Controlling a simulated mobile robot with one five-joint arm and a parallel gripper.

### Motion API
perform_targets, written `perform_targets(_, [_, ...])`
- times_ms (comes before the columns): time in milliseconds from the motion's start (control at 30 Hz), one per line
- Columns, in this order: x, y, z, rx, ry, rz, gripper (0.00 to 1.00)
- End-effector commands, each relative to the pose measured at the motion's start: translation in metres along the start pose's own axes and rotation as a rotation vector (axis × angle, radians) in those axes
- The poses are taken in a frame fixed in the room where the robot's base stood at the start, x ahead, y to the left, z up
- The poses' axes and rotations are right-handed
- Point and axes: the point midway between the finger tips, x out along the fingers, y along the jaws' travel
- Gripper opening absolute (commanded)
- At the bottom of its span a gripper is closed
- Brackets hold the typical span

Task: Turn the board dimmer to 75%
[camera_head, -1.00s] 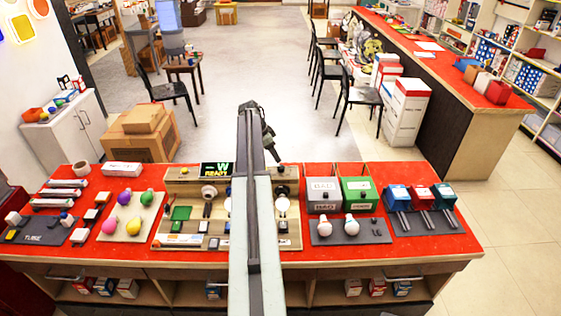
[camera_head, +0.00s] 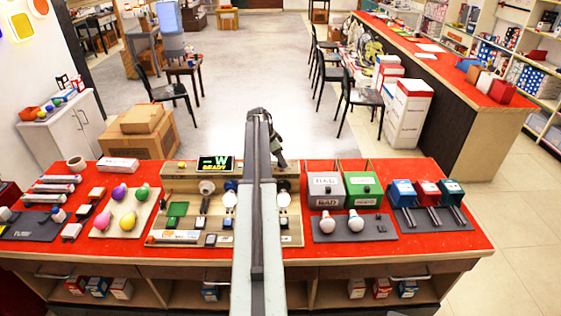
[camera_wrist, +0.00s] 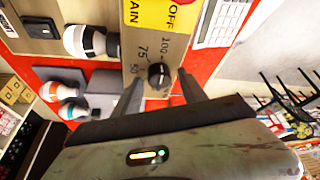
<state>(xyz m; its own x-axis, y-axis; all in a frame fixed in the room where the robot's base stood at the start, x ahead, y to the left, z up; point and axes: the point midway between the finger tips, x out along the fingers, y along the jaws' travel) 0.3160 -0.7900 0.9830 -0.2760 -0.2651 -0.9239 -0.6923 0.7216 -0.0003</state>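The dimmer is a round black knob (camera_wrist: 158,75) on the wooden board (camera_wrist: 132,55), with a printed scale reading 50, 75 and 100 beside it. The knob's pointer is too small to read. My gripper (camera_wrist: 159,82) is open in the wrist view, with one dark finger on each side of the knob. I cannot tell whether either finger touches it. In the head view my gripper (camera_head: 277,153) is over the back right part of the board (camera_head: 165,200), and my arm hides the dimmer. The board's display (camera_head: 215,164) reads "-W READY".
The red bench (camera_head: 455,235) also holds a grey box (camera_head: 325,185), a green box (camera_head: 361,187), bulbs on a grey mat (camera_head: 340,226) and a bulb tray (camera_head: 115,220). A yellow sign (camera_wrist: 150,15) and a white keypad (camera_wrist: 220,22) are near the knob.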

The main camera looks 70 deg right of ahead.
Motion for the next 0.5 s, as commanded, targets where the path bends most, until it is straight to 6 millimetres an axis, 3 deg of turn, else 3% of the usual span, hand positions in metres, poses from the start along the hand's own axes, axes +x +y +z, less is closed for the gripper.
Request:
perform_targets(33, [-0.0002, 0.0001, -0.0002, 0.0, 0.0, 0.0, 0.33])
perform_targets(133, [-0.0001, 0.0001, -0.0003, 0.0, 0.0, 0.0, 0.05])
perform_targets(167, [-0.0001, 0.0001, -0.0003, 0.0, 0.0, 0.0, 0.0])
perform_targets(500, [-0.0001, 0.0011, -0.0003, -0.04, 0.0, -0.017, 0.0])
